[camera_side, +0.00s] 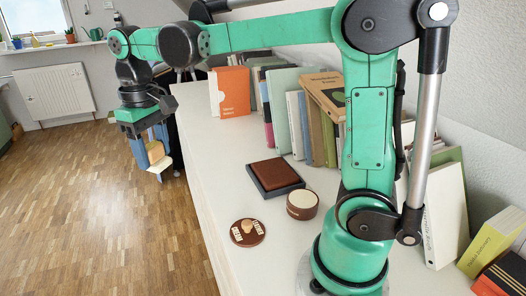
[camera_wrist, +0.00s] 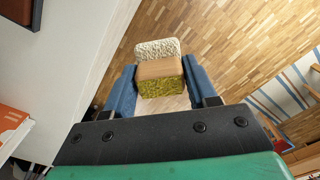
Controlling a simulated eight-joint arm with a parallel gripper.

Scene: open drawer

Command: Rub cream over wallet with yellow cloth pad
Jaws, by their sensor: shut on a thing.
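My gripper (camera_side: 157,160) is shut on the pad (camera_side: 155,151) and holds it in the air, out past the left edge of the white top. In the wrist view the pad (camera_wrist: 160,69) sits between the two blue fingers: a tan block with a mottled yellow-green face and a pale, fluffy face on the far side. The brown wallet (camera_side: 276,172) lies flat on a dark tray (camera_side: 290,185), well apart from the gripper; a corner of it shows in the wrist view (camera_wrist: 17,9). An open round tin of pale cream (camera_side: 302,199) stands next to the tray.
A round brown lid (camera_side: 248,233) with lettering lies on the white top (camera_side: 213,164) in front of the tin. A row of books (camera_side: 292,115) lines the wall, with an orange one (camera_side: 235,92) at the far end. Wooden floor (camera_side: 100,200) lies below my gripper.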

